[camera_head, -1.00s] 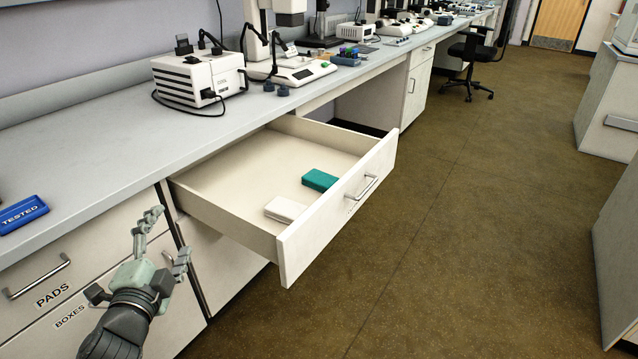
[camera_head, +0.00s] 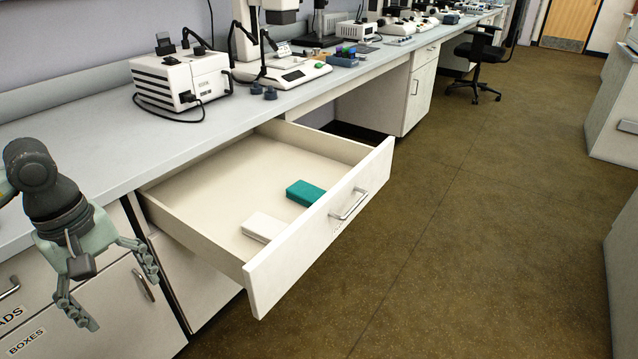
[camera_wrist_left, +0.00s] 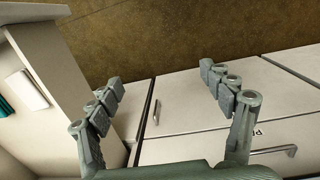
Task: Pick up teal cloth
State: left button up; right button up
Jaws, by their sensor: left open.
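The teal cloth (camera_head: 305,193) is a small folded block lying in the open drawer (camera_head: 215,195), near the drawer's front panel. A white folded cloth (camera_head: 264,227) lies to its left in the same drawer. In the left wrist view the teal cloth (camera_wrist_left: 6,107) shows only partly at the left edge, beside the white cloth (camera_wrist_left: 27,90). My left gripper (camera_head: 122,298) is open and empty, pointing down in front of the cabinet, left of the drawer and apart from both cloths. It also shows in the left wrist view (camera_wrist_left: 160,100). My right gripper is not in view.
The drawer's front panel (camera_head: 325,235) and side walls stand up around the cloths. The grey bench top (camera_head: 120,150) runs above, with a white box device (camera_head: 181,78) and microscopes (camera_head: 280,70). The brown floor (camera_head: 430,240) right of the drawer is clear.

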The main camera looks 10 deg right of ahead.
aim_at(302, 193)
jog(key=i+l, duration=0.4)
jog(key=l, duration=0.15)
jog(key=i+l, duration=0.85)
jog(key=l, duration=0.2)
